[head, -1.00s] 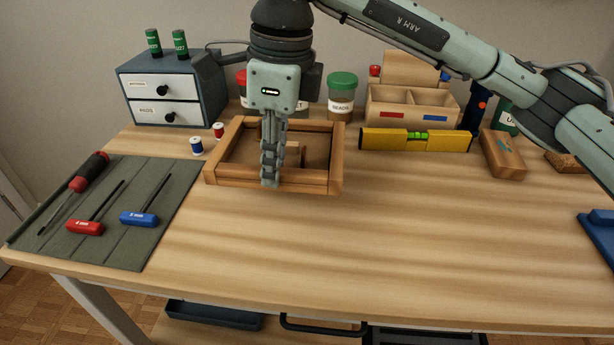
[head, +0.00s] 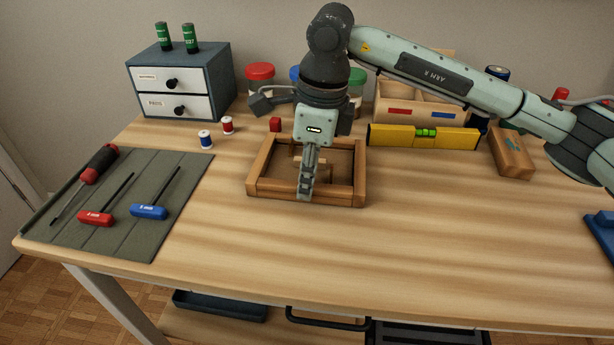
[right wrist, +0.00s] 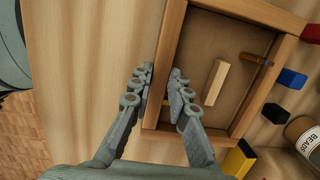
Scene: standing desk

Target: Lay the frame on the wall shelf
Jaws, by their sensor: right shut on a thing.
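The wooden frame (head: 361,184) is a brown rectangle with a brown back panel and a pale strut inside. It is over the middle of the desk, roughly level; I cannot tell whether it touches the desktop. My right gripper (head: 306,194) points down at its near rail. In the right wrist view the two fingers (right wrist: 160,88) stand on either side of one rail of the frame (right wrist: 171,45), shut on it. The fingers hide part of that rail. My left gripper and the wall shelf are not in view.
A grey mat (head: 120,228) with tools lies left. Two spools (head: 206,139), a drawer box (head: 180,85), jars (head: 260,75), a wooden organizer (head: 420,105), a yellow level (head: 424,136) and a wooden block (head: 511,153) line the back. The front desktop (head: 380,265) is clear.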

